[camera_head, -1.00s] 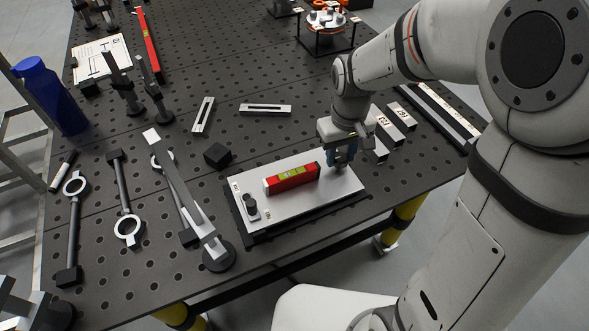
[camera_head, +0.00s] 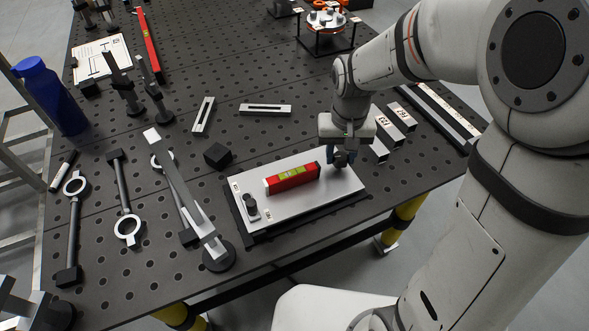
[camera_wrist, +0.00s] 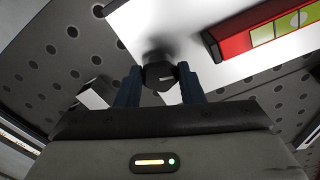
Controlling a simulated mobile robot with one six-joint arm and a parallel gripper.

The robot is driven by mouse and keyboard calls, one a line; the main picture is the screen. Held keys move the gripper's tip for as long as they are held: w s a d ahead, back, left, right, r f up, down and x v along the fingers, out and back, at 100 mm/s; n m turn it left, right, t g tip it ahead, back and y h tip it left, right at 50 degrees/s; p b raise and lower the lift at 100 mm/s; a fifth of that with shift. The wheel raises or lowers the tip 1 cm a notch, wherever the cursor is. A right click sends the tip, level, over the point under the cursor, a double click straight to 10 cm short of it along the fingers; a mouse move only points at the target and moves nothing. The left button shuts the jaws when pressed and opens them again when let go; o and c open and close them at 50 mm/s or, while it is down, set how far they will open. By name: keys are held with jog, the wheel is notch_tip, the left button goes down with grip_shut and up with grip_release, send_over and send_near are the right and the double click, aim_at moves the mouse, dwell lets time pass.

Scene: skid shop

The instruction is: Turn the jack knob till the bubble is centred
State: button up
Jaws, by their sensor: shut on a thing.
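A silver plate (camera_head: 300,205) lies on the perforated table, with a red spirit level (camera_head: 292,178) on top. The level's yellow-green vial also shows at the top right of the wrist view (camera_wrist: 292,26), cut off by the frame; I cannot tell reliably where the bubble sits. My gripper (camera_head: 341,158) points down at the plate's right end. In the wrist view, its blue fingers (camera_wrist: 160,86) are shut on a dark jack knob (camera_wrist: 158,74) with a light mark on its top.
A black block (camera_head: 217,155) lies behind the plate. A long clamp bar (camera_head: 180,185) stands left of it. Labelled metal blocks (camera_head: 381,127) lie just behind and right of my gripper. Slotted bars (camera_head: 265,109) lie farther back. The table's front edge is close.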

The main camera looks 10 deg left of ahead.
jog(key=shift+s+f, duration=0.1)
jog(key=shift+f, duration=0.05)
dwell(0.3)
jog(key=m, duration=0.4)
jog(key=shift+m, duration=0.4)
jog(key=shift+c, duration=0.2)
dwell(0.5)
jog(key=shift+m, duration=2.4)
